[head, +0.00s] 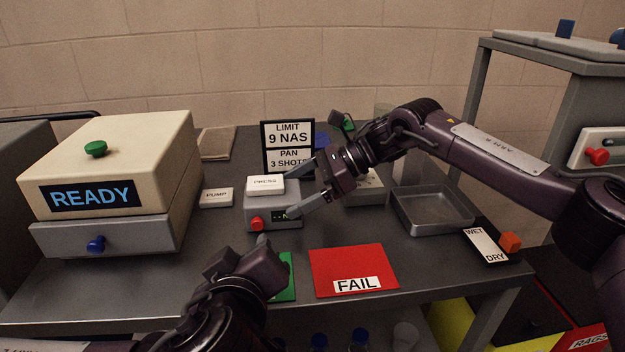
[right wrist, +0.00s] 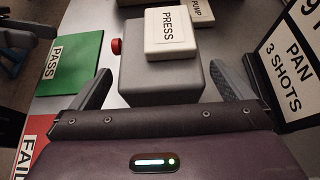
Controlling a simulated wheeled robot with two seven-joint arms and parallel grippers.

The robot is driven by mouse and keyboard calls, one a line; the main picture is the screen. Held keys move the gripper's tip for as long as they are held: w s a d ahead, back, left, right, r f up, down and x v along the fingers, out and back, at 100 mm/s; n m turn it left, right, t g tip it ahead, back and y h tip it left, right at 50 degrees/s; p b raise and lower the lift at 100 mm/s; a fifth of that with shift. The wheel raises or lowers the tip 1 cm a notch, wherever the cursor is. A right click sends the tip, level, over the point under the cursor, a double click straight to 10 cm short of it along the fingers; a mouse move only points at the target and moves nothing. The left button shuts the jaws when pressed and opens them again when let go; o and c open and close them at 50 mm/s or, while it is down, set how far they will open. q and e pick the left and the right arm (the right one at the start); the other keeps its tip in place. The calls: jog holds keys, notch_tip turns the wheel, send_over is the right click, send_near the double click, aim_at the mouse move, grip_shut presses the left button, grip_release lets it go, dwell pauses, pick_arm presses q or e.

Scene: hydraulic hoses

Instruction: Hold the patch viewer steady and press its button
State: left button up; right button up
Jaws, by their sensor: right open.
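The patch viewer (head: 258,213) is a small grey box on the dark bench, with a white PRESS block (head: 265,184) on top, a red button (head: 257,224) and a small dark display on its front. It also shows in the right wrist view (right wrist: 150,85). My right gripper (head: 292,196) is open, its fingers one on each side of the box's right end. In the right wrist view gaps show between the fingers and the box. My left gripper (head: 262,242) is just in front of the viewer, below the red button; its jaws are seen from behind and contact is unclear.
A cream READY machine (head: 115,160) stands left, a PUMP block (head: 216,197) beside the viewer. LIMIT and PAN signs (head: 288,147) stand behind. A green PASS mat (right wrist: 72,62) and red FAIL mat (head: 350,265) lie in front; a grey tray (head: 400,212) is right.

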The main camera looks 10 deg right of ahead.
aim_at(281, 197)
jog(key=shift+x, duration=2.05)
jog(key=shift+c, duration=0.4)
jog(key=c, duration=1)
pick_arm(q)
grip_shut()
pick_arm(e)
jog(key=shift+r, duration=0.1)
jog(key=shift+c, duration=0.2)
